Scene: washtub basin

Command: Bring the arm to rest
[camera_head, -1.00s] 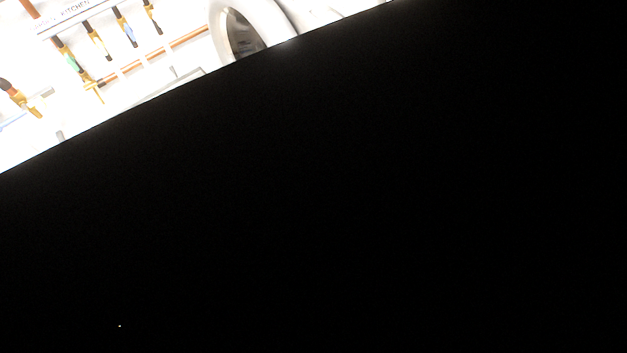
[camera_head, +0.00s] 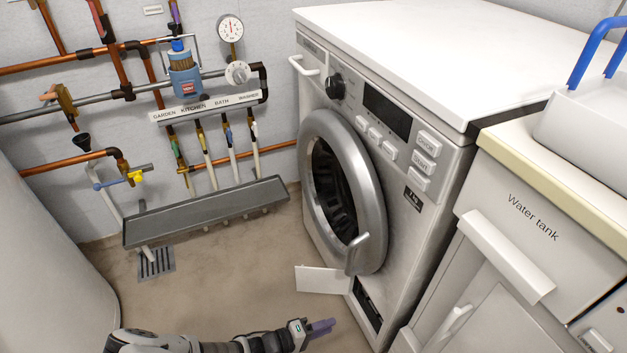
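My arm lies low along the bottom edge of the head view, stretching from the lower left toward the middle. My gripper (camera_head: 321,328) is at its end, above the floor and in front of the washing machine. No held object can be made out.
The washing machine (camera_head: 428,70) has its round door (camera_head: 372,185) in front and a lower flap (camera_head: 322,280) standing open. A water tank cabinet (camera_head: 520,215) stands at right. Pipes with valves and a grey trough (camera_head: 205,213) line the wall. Floor (camera_head: 235,275) is clear left of the machine.

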